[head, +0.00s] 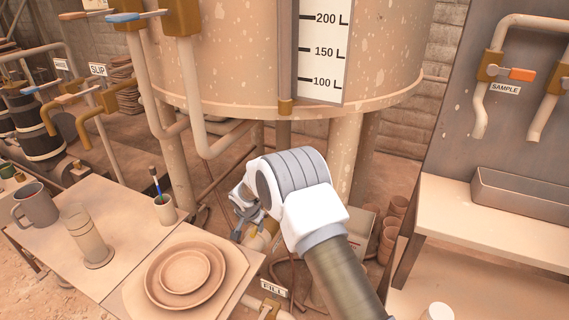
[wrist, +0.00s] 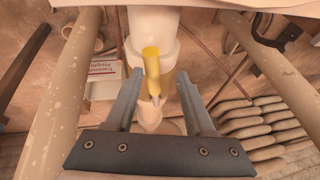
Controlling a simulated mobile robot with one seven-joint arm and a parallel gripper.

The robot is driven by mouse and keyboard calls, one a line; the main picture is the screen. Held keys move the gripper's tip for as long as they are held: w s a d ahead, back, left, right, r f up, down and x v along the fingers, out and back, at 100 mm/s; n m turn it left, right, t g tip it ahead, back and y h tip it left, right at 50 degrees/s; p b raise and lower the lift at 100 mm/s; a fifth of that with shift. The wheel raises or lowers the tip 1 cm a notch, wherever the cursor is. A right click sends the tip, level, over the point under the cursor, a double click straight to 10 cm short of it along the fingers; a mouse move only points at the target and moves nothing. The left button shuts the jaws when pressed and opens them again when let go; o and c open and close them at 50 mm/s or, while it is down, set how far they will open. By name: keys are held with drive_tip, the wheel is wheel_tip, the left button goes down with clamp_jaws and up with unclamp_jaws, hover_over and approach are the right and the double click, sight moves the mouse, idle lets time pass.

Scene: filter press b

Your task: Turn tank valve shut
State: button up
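The large pale tank (head: 225,75), with a litre scale, stands on legs in the head view. In the wrist view, a valve with a yellow lever (wrist: 152,62) sits on a thick white pipe (wrist: 153,22). I take this for the tank valve. The lever points roughly along the pipe. My gripper (wrist: 158,76) is open, with one finger on each side of the lever and gaps on both sides. Contact is not visible. In the head view my gripper (head: 247,207) is low under the tank, and my arm hides much of that area.
Tank legs (wrist: 62,75) and (wrist: 272,70) flank my gripper in the wrist view. Filled sacks (wrist: 255,118) lie at right. A table (head: 115,215) with cups and plates stands at left. A bench (head: 490,220) with a metal tray (head: 520,195) stands at right.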

drive_tip(key=a+p+v, duration=0.1)
drive_tip(key=p+v, duration=0.2)
drive_tip(key=v, duration=1.3)
drive_tip(key=s+d+r+p, duration=0.1)
drive_tip(key=d+r+p, duration=0.1)
drive_tip(key=d+r, duration=0.3)
drive_tip(key=s+d+r+p, duration=0.1)
drive_tip(key=d+r+p, duration=0.1)
drive_tip(key=d+r, duration=0.4)
wheel_tip(320, 180, up, 6)
drive_tip(key=shift+s+f+n+p, duration=0.1)
drive_tip(key=shift+s+n+p, duration=0.15)
drive_tip(key=shift+n+p, duration=0.1)
drive_tip(key=shift+d, duration=0.1)
